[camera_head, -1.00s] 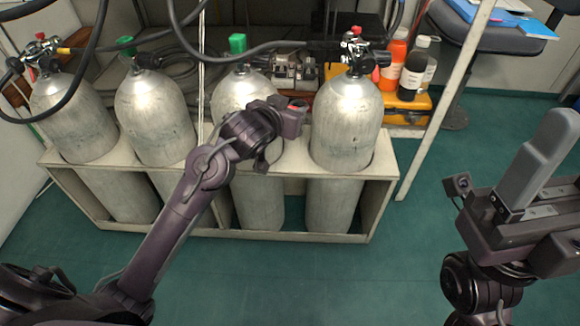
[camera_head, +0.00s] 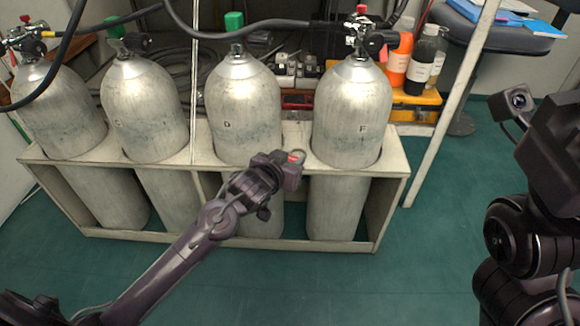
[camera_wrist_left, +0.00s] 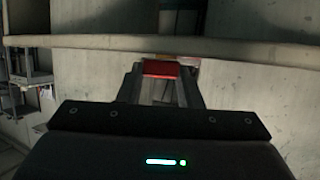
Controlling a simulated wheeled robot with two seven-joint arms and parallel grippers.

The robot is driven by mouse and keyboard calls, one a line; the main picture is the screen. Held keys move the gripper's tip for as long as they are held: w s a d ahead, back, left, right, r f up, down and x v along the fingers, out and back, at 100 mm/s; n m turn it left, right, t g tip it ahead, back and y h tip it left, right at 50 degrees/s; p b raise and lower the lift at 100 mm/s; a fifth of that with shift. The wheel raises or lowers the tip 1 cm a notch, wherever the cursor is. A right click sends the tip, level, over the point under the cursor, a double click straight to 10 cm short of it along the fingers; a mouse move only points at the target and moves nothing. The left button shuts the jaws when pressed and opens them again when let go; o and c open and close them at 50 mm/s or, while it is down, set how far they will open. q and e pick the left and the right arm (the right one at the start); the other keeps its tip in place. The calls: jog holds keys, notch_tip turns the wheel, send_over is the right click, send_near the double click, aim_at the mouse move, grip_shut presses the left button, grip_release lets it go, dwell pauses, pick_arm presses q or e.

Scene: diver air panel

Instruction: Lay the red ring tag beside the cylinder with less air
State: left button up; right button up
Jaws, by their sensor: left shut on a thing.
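My left gripper (camera_head: 294,160) is shut on the red ring tag (camera_head: 297,156). It holds the tag near the rack's front edge, between the third and fourth cylinders. In the left wrist view the red tag (camera_wrist_left: 160,68) sits between the fingertips. Silver cylinders stand upright in a row: far left (camera_head: 58,112), second (camera_head: 143,110), third (camera_head: 243,115) and fourth (camera_head: 352,115). The far-left and fourth ones carry valve fittings with hoses. No gauge reading is legible. My right gripper (camera_head: 555,145) is partly cut off at the right edge, its fingers not visible.
A pale wooden rack (camera_head: 215,177) holds the cylinders. Its top board has a bare strip between the third and fourth. A pale post (camera_head: 455,105) stands right of it. Behind are orange (camera_head: 397,60) and dark (camera_head: 421,60) bottles and a yellow case (camera_head: 415,105). Green floor lies in front.

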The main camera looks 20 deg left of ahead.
pick_arm(q)
jog(key=shift+f, duration=0.1)
jog(key=shift+f, duration=0.15)
jog(key=o, duration=1)
jog(key=shift+c, duration=0.2)
